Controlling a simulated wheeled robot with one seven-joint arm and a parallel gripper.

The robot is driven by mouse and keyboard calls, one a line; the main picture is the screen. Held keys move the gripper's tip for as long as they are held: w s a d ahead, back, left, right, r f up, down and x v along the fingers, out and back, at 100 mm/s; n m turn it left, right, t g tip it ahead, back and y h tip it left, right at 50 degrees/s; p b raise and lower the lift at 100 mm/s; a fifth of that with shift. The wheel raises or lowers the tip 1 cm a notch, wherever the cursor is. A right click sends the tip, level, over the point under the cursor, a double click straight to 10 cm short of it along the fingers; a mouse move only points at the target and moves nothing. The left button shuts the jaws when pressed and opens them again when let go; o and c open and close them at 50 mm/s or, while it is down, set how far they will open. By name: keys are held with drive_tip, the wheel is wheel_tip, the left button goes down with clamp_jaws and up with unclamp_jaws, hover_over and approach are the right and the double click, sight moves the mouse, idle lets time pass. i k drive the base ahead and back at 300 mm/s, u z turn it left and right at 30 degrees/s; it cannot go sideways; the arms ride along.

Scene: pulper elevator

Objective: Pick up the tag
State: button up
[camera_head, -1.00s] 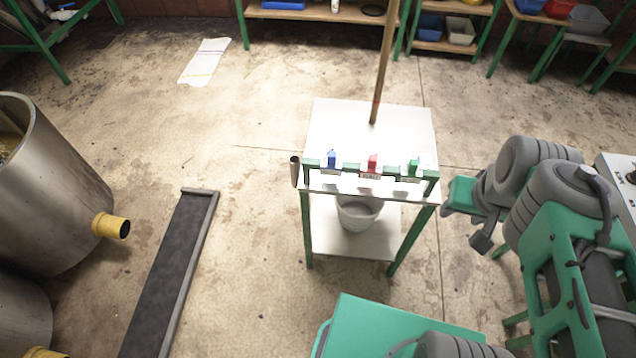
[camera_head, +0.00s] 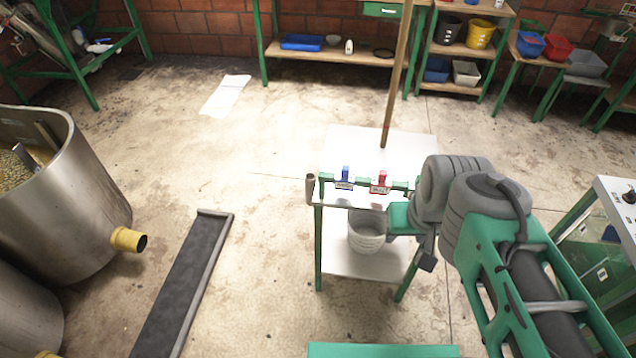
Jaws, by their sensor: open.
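A small table (camera_head: 350,150) with a white top stands in the middle of the head view. Along its front green rail hang a blue tag-like piece (camera_head: 345,178) and a red one (camera_head: 381,182), each with a small pale label below. The green one at the rail's right end is now hidden behind my arm. My gripper (camera_head: 393,220) is at the table's front right, just below the rail and right of the red piece. It looks empty and apart from the pieces; its fingertips are hard to make out.
A grey bucket (camera_head: 367,232) stands on the table's lower shelf. A wooden pole (camera_head: 397,80) rises from the tabletop, and a dark cylinder (camera_head: 310,188) hangs at its left corner. A long dark trough (camera_head: 185,285) and metal tank (camera_head: 75,190) are left; floor between is clear.

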sight(344, 179)
drive_tip(key=u, duration=0.3)
drive_tip(key=i, duration=1)
drive_tip(key=u, duration=0.05)
drive_tip(key=k, duration=0.5)
drive_tip(key=u, duration=3.3)
drive_tip(key=k, duration=0.95)
drive_tip(key=z, duration=0.95)
drive_tip(key=i, duration=0.45)
